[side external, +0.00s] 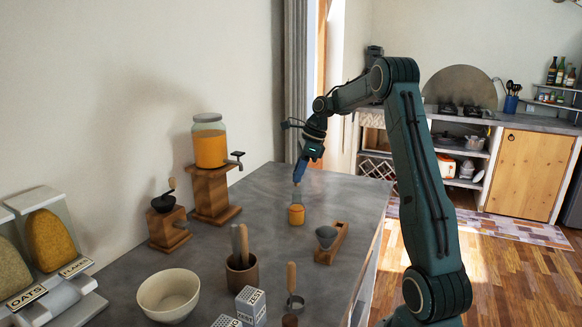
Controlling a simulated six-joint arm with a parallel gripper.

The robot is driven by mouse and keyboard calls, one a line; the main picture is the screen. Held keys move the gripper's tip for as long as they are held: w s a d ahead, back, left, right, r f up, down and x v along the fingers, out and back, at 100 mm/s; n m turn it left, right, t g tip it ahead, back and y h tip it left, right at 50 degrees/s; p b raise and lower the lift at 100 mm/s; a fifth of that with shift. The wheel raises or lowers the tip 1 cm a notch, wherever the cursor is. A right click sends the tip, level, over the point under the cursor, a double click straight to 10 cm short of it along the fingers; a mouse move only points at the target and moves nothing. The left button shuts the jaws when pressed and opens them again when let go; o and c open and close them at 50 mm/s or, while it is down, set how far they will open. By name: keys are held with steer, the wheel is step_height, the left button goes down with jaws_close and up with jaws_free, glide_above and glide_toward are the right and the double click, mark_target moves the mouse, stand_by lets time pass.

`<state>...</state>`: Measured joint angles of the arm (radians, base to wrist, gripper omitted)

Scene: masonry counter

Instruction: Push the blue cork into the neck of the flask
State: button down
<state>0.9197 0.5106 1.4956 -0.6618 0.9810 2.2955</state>
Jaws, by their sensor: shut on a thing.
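The flask (297,216) stands upright on the grey counter, with orange contents in its lower part and a clear neck above. My gripper (298,181) points down directly over the flask, with its tip at the top of the neck. Its jaws are shut on the small blue cork, which is hard to tell apart from the dark blue fingers at this size. I cannot tell whether the cork touches the neck or sits inside it.
A wooden block with a grey piece (329,240) stands close to the flask's right. A juice dispenser (211,145) and grinder (167,215) stand to the left. A brown cup (241,275), bowl (168,294) and boxes (250,306) are in front. The counter behind the flask is clear.

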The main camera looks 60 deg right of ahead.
steer(key=shift+f, duration=0.55)
steer(key=shift+f, duration=1.35)
stand_by(1.6)
steer(key=c, duration=1.2)
jaws_free()
steer(key=shift+o, duration=0.2)
steer(key=v, duration=1.3)
steer(key=shift+s+r, duration=0.15)
steer(key=shift+r, duration=0.15)
steer(key=shift+r, duration=0.1)
